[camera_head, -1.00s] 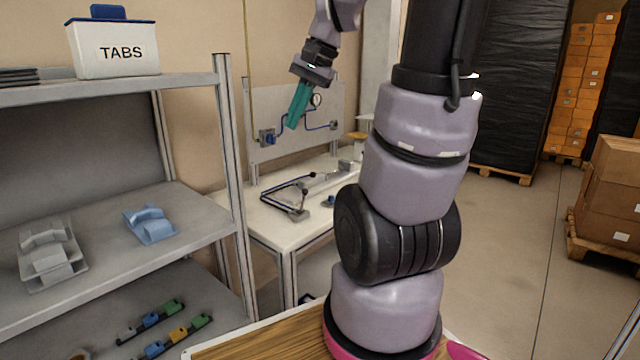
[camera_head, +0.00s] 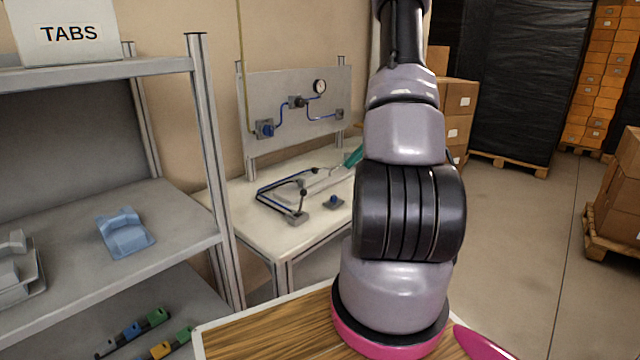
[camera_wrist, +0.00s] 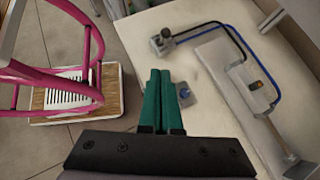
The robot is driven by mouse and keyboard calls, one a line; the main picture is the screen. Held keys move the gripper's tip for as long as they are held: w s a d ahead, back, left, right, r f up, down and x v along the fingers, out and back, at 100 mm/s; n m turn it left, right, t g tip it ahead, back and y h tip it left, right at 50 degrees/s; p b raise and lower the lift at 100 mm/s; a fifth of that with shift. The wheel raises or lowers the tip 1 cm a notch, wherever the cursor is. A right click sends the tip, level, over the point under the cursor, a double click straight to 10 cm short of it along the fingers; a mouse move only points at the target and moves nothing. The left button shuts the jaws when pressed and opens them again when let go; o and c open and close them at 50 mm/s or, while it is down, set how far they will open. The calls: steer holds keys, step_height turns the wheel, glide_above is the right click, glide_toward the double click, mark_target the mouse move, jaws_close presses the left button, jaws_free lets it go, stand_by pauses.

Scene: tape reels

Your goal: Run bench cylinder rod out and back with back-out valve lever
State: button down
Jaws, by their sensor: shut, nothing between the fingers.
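The valve (camera_head: 298,216) stands near the front of the white bench (camera_head: 262,227), its lever upright with a dark knob (camera_head: 303,183). The valve is also at the upper middle of the wrist view (camera_wrist: 162,42). Black and blue hoses run from it to the grey bench cylinder (camera_wrist: 250,90), at the right of the wrist view. A thin rod points from the cylinder towards a bracket at lower right; how far it is out is unclear. My gripper (camera_wrist: 160,73) has green fingers, shut and empty, over the bench, apart from the lever. In the head view my arm partly hides it.
A small plate with a blue knob (camera_wrist: 185,93) lies beside my fingertips. An upright panel (camera_head: 285,80) with a gauge (camera_head: 320,86) and a blue-knobbed valve (camera_head: 265,128) stands behind the bench. A grey shelf (camera_head: 180,240) stands at left.

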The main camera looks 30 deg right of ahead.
steer(key=shift+w+d+f+m, duration=0.2)
steer(key=shift+d+f+m, duration=0.1)
steer(key=shift+d+f, duration=0.45)
glide_toward(302, 201)
step_height(302, 201, down, 3)
steer(key=d, duration=0.2)
steer(key=a, duration=0.2)
steer(key=w+a, duration=0.1)
steer(key=a, duration=0.1)
steer(key=shift+a, duration=0.1)
steer(key=shift+a+r, duration=0.15)
steer(key=shift+a, duration=0.05)
